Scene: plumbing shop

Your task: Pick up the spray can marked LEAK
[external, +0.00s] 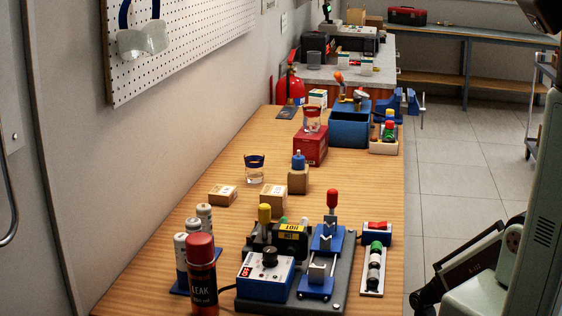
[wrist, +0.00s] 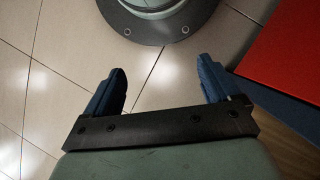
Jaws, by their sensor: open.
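The spray can marked LEAK (external: 203,284) stands upright at the near end of the wooden bench in the external view. In the external view my arm is at the right, off the bench and well apart from the can. The can does not show in the wrist view.
Grey-white cylinders (external: 181,262) stand just behind the can. A blue control box (external: 265,278) and a clamp fixture (external: 322,262) sit close on its right. Boxes, jars and a blue bin (external: 349,131) fill the bench further back. The bench's left strip (external: 150,262) is clear.

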